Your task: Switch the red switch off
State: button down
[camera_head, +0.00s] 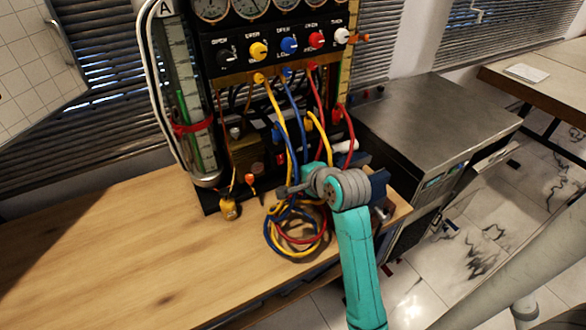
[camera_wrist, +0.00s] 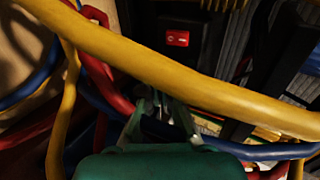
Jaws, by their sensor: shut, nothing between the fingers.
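The red switch (camera_wrist: 177,38) shows in the wrist view as a small red rectangle with a white mark, set in a dark panel above the picture's middle. Whether it is on or off is too small to tell. My gripper (camera_wrist: 160,100) is at the lower middle of the wrist view, its fingers shut and empty, below the switch and apart from it in the picture. A thick yellow hose (camera_wrist: 215,90) crosses in front of the fingertips and partly hides them. In the head view my arm's wrist hides most of the gripper, and I cannot make out the switch.
The gauge rig (camera_head: 275,55) stands on the wooden table (camera_head: 120,255), with coloured knobs and hanging hoses. Coiled hoses (camera_head: 272,240) lie in front of it. Red and blue hoses (camera_wrist: 112,85) crowd the fingers' left. A metal cabinet (camera_head: 430,115) stands right. The table's left is clear.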

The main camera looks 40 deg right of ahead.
jog(key=s+a+r, duration=0.1)
jog(key=s+a, duration=0.1)
jog(key=s, duration=0.4)
jog(key=shift+s+r, duration=0.2)
jog(key=shift+r, duration=0.05)
dwell(0.3)
jog(key=s+a+f+n+t, duration=0.2)
jog(key=s+a+f+n, duration=0.7)
jog(key=s+a+f, duration=0.4)
jog(key=s+a+r+n+y, duration=0.1)
jog(key=s+a+n, duration=0.2)
jog(key=s, duration=0.3)
jog(key=s+a+r+n+t+y, duration=0.1)
jog(key=s+a+n, duration=0.2)
jog(key=s+n, duration=0.2)
jog(key=s+a+r+n+y, duration=0.1)
jog(key=s+a+r+n, duration=0.1)
jog(key=s, duration=0.5)
jog(key=shift+a+n+t, duration=0.3)
jog(key=shift+a+n, duration=0.25)
jog(key=shift+n, duration=0.55)
